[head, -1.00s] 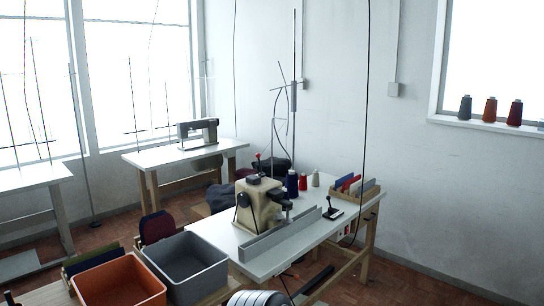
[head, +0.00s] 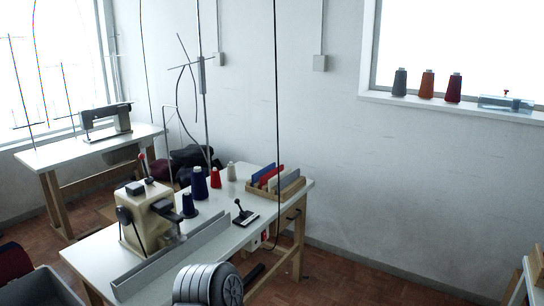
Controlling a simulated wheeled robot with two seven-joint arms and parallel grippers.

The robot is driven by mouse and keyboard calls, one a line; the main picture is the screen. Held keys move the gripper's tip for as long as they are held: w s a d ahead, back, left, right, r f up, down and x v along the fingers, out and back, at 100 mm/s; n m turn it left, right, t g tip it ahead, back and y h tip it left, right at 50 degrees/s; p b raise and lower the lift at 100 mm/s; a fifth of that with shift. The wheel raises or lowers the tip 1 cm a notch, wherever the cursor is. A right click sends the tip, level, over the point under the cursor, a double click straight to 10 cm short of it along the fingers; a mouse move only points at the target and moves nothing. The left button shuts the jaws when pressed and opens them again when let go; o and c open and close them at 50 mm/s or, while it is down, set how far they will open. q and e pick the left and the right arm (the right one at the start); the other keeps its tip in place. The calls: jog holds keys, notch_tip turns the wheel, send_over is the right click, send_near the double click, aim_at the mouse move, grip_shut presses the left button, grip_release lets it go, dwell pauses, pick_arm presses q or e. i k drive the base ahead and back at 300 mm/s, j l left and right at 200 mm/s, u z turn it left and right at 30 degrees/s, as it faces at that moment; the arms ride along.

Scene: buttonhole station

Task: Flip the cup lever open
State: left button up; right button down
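A beige buttonhole machine (head: 148,225) stands on the white work table (head: 205,255). A red-tipped lever (head: 143,158) rises from its top. A black knob-ended handle (head: 123,215) sits on its left side. A small black lever on a flat base (head: 240,211) stands on the table to the right of the machine, its stick tilted to the left. I cannot tell which of these is the cup lever. Neither gripper shows; only a rounded grey part of mine is at the bottom edge.
A grey metal rail (head: 170,258) runs along the table's front. Thread cones (head: 199,182) and a wooden box of coloured cards (head: 275,186) stand behind. A grey bin (head: 42,290) is at lower left.

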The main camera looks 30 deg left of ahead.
aim_at(151, 179)
jog(key=i, duration=3.1)
jog(key=u, duration=3.85)
